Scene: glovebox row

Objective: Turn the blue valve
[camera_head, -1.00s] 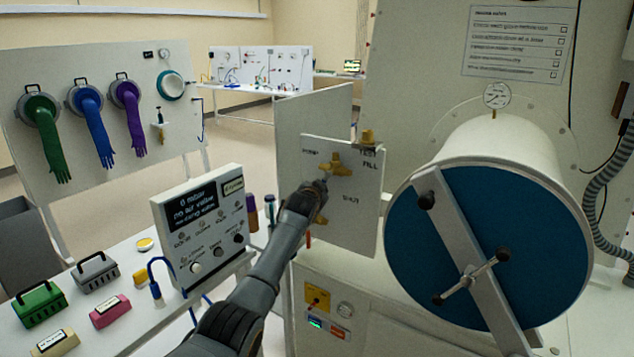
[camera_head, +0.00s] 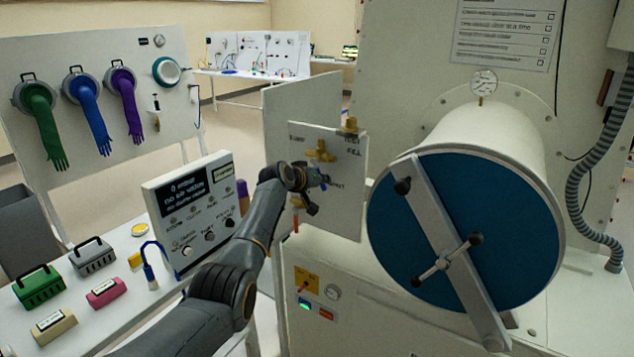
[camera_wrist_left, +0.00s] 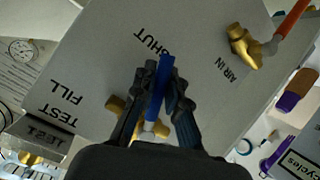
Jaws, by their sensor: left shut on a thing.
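The blue valve shows as a narrow blue handle (camera_wrist_left: 162,85) in the left wrist view, with brass fittings (camera_wrist_left: 118,106) around its base. My left gripper (camera_wrist_left: 160,98) is shut on this handle, one dark finger on each side. The handle's free end lies at the word SHUT on the grey-white panel (camera_wrist_left: 95,55). In the head view my left gripper (camera_head: 312,186) is at the panel (camera_head: 348,215), below the upper brass fitting (camera_head: 320,152). Only a small blue tip (camera_head: 325,181) shows past the fingers there. My gripper hides most of the valve body.
A large drum with a blue door (camera_head: 530,220) and a diagonal bar stands close to the panel's right. A display box (camera_head: 190,205) stands left of my arm. Another brass fitting (camera_wrist_left: 240,42) with a red-orange handle (camera_wrist_left: 292,20) is on the panel near AIR IN.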

